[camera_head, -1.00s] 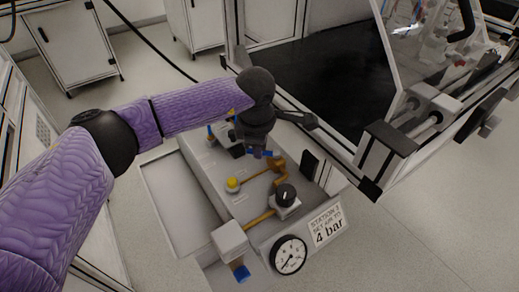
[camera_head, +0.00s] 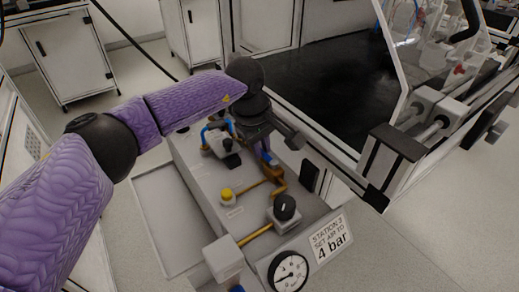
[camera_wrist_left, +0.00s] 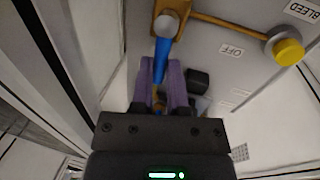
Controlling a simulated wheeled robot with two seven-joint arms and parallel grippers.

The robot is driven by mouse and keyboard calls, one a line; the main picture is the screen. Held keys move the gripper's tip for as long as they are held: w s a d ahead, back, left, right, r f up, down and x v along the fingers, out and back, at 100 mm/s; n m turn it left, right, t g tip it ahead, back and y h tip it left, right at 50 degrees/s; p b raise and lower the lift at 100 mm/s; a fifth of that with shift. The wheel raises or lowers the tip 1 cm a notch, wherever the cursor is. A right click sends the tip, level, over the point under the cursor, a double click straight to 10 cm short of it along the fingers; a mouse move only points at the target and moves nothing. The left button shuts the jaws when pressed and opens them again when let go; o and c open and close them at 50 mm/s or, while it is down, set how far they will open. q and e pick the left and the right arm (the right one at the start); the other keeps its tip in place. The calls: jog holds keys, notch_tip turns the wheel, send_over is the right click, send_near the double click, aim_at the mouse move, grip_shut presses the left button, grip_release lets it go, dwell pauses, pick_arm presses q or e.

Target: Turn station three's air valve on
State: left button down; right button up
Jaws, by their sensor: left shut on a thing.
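Station three's air valve shows as a brass fitting with a blue lever on the grey station box. The brass fitting (camera_head: 278,184) joins a brass pipe, and the blue lever (camera_head: 264,150) runs from it back toward my left gripper. My left gripper (camera_head: 260,140) comes down from above and is shut on the lever; its dark body hides part of the lever in the head view. In the left wrist view the blue lever (camera_wrist_left: 161,62) reaches from the brass fitting (camera_wrist_left: 171,18) in between the purple fingers (camera_wrist_left: 164,88). An OFF label (camera_wrist_left: 231,49) lies beside the lever. My right gripper is not in view.
A yellow button (camera_head: 226,194), a black knob (camera_head: 285,206) and a pressure gauge (camera_head: 288,272) stand on the box near the valve. A sign (camera_head: 331,239) reads station 3, set air to 4 bar. A framed machine (camera_head: 398,140) stands close on the right.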

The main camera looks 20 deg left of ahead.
pick_arm(q)
jog(key=shift+w+d+m, duration=0.1)
jog(key=shift+m, duration=0.3)
jog(key=c, duration=0.6)
grip_release()
jog(key=r+p, duration=0.1)
jog(key=r, duration=0.2)
jog(key=s+r+p, duration=0.1)
jog(key=r+p, duration=0.1)
jog(key=r, duration=0.1)
jog(key=a+r+p, duration=0.1)
jog(key=r, duration=0.2)
jog(key=shift+s+a+r, duration=0.1)
jog(key=shift+s+r, duration=0.15)
jog(key=shift+r, duration=0.1)
jog(key=shift+f, duration=0.1)
